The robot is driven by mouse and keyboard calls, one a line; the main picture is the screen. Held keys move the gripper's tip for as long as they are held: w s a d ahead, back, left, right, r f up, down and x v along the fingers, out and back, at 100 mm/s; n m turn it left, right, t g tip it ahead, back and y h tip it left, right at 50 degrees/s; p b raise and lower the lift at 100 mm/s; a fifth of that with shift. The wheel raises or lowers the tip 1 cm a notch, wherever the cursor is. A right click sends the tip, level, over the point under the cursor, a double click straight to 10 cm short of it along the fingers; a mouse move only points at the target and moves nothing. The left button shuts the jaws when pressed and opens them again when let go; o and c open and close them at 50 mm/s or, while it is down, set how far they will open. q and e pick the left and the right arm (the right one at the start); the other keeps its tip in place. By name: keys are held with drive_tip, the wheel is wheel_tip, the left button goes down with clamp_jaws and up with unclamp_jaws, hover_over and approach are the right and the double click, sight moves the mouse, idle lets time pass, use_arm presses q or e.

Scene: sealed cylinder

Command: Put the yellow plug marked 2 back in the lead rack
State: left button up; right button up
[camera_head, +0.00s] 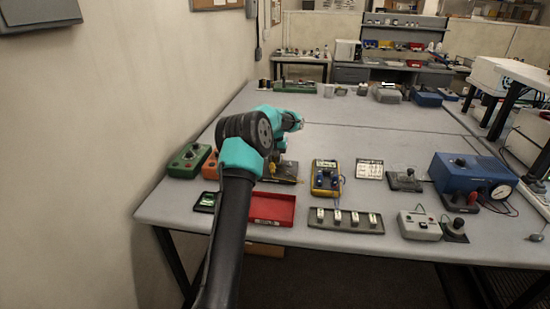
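My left arm reaches in over the near left part of the table, and its teal wrist hides much of the spot behind it. My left gripper (281,149) is small, dark and partly hidden; I cannot tell whether it is open or shut. Below it is a dark stand (284,173) with a small yellow piece (272,167) beside or under the gripper. This may be the yellow plug, but no number is readable. I cannot tell whether the gripper touches it. A low grey rack (325,224) with several white blocks stands at the front edge; I cannot tell whether it is the lead rack. My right gripper is not in view.
A yellow multimeter (327,178) stands right of the dark stand. A red tray (271,208) lies at the front. Green (188,160) and orange boxes stand left. A blue meter box (470,174) and grey box (419,226) stand right. The table's middle is clear.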

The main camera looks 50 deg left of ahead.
use_arm(q)
drive_tip(key=o, duration=0.5)
drive_tip(key=shift+o, duration=0.2)
drive_tip(key=shift+r, duration=0.1)
wheel_tip(320, 180, up, 17)
drive_tip(key=shift+r, duration=0.15)
idle(0.6)
